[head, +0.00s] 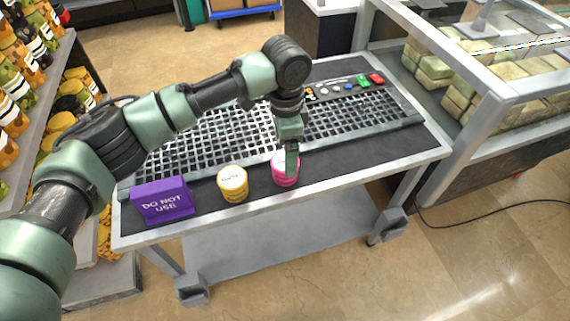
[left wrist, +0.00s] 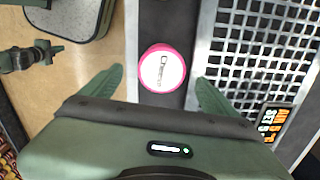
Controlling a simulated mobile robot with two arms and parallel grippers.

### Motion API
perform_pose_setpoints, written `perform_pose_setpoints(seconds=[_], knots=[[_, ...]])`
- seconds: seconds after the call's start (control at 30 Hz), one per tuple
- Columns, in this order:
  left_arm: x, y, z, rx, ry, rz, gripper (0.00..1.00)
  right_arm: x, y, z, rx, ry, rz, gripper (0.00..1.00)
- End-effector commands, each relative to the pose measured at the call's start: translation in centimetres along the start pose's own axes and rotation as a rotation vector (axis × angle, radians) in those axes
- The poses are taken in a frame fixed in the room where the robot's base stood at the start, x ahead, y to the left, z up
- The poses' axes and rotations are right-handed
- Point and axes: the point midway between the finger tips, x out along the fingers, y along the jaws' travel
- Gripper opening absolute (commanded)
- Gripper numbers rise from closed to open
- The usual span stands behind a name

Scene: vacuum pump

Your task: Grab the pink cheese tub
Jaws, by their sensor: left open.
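The pink cheese tub (head: 285,174) stands upright at the front edge of the table, and my left gripper (head: 290,160) hangs right over it, hiding part of it. In the left wrist view the tub (left wrist: 162,68) shows its white lid and pink rim. It lies between and beyond the two green fingers of the open left gripper (left wrist: 158,90). A gap shows between the tub and each finger, so nothing is held. My right gripper is in neither view.
A yellow tub (head: 232,183) and a purple "DO NOT USE" sign (head: 162,200) stand left of the pink tub on the table (head: 350,171). A metal grate (head: 210,140) lies behind them. A control panel (head: 345,88) sits at the back. Dark tabletop right of the tub is clear.

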Motion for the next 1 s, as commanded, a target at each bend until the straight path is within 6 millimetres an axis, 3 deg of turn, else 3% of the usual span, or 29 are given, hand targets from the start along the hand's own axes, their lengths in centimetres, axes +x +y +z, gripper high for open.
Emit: perform_pose_setpoints(seconds=[0.07, 0.17, 0.3, 0.43, 0.6, 0.9, 1.0], knots=[[1.0, 0.1, 0.1, -0.002, -0.002, 0.002, 0.89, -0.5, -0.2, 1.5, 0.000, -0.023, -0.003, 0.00], [2.5, 0.1, 0.2, -0.002, -0.003, 0.001, 0.89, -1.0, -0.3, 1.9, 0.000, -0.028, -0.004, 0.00], [4.4, 0.1, 0.2, -0.002, -0.001, 0.000, 0.89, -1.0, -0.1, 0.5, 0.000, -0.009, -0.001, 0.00], [5.0, 0.1, 0.1, -0.001, 0.000, -0.001, 0.89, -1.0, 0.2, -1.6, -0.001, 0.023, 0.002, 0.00], [5.0, 0.1, 0.1, -0.001, 0.000, -0.001, 0.89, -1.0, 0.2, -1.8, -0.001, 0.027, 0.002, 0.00], [5.0, 0.1, 0.1, -0.001, 0.000, -0.001, 0.08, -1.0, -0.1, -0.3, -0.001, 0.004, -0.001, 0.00], [4.9, 0.1, 0.1, -0.001, 0.001, -0.002, 0.08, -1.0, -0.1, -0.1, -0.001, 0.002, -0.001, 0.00]])
